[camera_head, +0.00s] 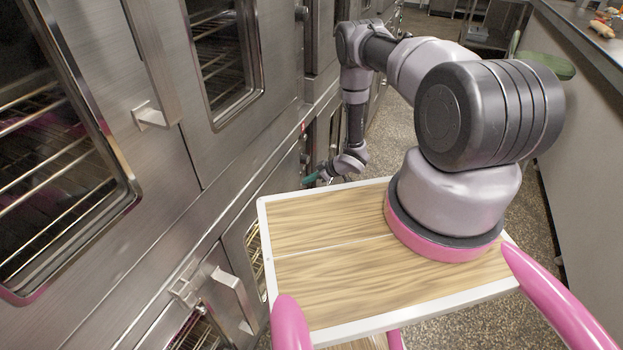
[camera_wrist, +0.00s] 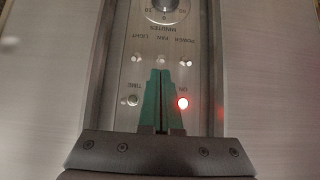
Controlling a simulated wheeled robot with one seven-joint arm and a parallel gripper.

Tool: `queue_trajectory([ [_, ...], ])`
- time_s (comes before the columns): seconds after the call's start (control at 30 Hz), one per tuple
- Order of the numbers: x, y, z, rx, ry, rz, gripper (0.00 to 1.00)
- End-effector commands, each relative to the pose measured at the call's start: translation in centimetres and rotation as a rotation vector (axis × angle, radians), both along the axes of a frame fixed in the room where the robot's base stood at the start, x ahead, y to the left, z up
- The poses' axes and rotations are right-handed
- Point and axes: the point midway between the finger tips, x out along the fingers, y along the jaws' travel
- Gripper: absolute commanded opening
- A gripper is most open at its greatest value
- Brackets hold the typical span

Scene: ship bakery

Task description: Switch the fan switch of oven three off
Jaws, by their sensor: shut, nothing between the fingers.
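In the wrist view an oven control panel (camera_wrist: 122,75) runs up the middle of the picture, its lettering upside down. A row of three small switches lies across it; the fan switch (camera_wrist: 161,62) is the middle one, beside the FAN label. Its lever position is too small to tell. My gripper (camera_wrist: 160,73) is shut and empty, its green fingertips just below the fan switch in the picture; I cannot tell whether they touch it. In the head view my gripper (camera_head: 314,180) is beside the oven fronts at the far end of my tray, and the switch cannot be made out.
A red lamp (camera_wrist: 182,103) glows on the panel right of my fingers; a pale, unlit one (camera_wrist: 132,101) is at left. A timer knob (camera_wrist: 165,4) is at the top. Oven doors with protruding handles (camera_head: 150,116) line the left. A counter (camera_head: 590,50) bounds the aisle at right.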

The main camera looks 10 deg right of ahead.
Motion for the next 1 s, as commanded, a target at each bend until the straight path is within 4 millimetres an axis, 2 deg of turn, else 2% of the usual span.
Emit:
queue_trajectory([
  [1.0, -0.34, -0.58, -0.50, 0.104, -0.078, -0.002, 0.00],
])
